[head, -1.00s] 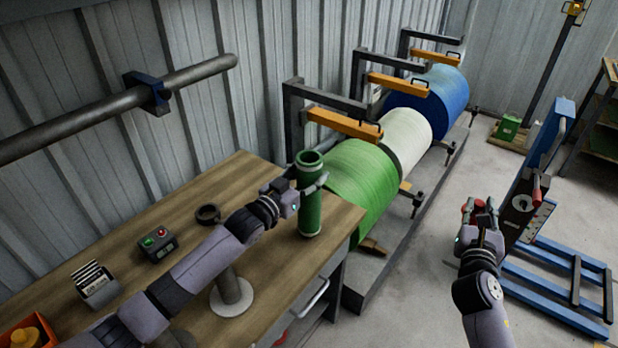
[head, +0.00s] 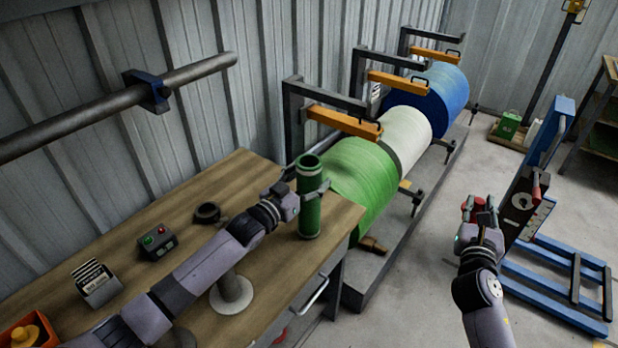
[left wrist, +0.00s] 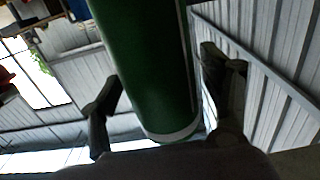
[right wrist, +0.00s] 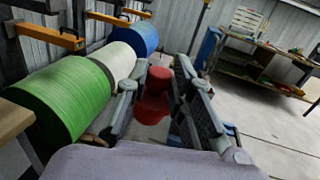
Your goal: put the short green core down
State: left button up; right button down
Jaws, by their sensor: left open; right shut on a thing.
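The short green core (head: 310,205) is a hollow dark green tube. It stands upright on the wooden bench (head: 180,255), near the bench's right end. My left gripper (head: 308,182) is open, with its fingers on either side of the core's upper part. In the left wrist view the core (left wrist: 150,65) lies between the two spread fingers, with visible gaps at both sides. My right gripper (head: 482,208) is away from the bench, shut on a red knob-like thing (right wrist: 154,95), which also shows in the head view (head: 468,207).
On the bench are a button box (head: 158,243), a dark ring (head: 207,212), a card holder (head: 97,283) and a post on a round base (head: 232,295). A blue wheeled frame (head: 560,280) is at right.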

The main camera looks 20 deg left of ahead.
pick_arm(q)
jog(key=shift+r, duration=0.2)
pick_arm(e)
jog(key=shift+r, duration=0.15)
pick_arm(q)
jog(key=shift+s+a+f, duration=0.1)
jog(key=shift+s+f, duration=0.05)
jog(key=shift+s, duration=0.1)
pick_arm(e)
jog(key=shift+f+b, duration=0.75)
jog(key=shift+f, duration=0.1)
pick_arm(q)
jog(key=v, duration=1.1)
jog(key=shift+s, duration=0.25)
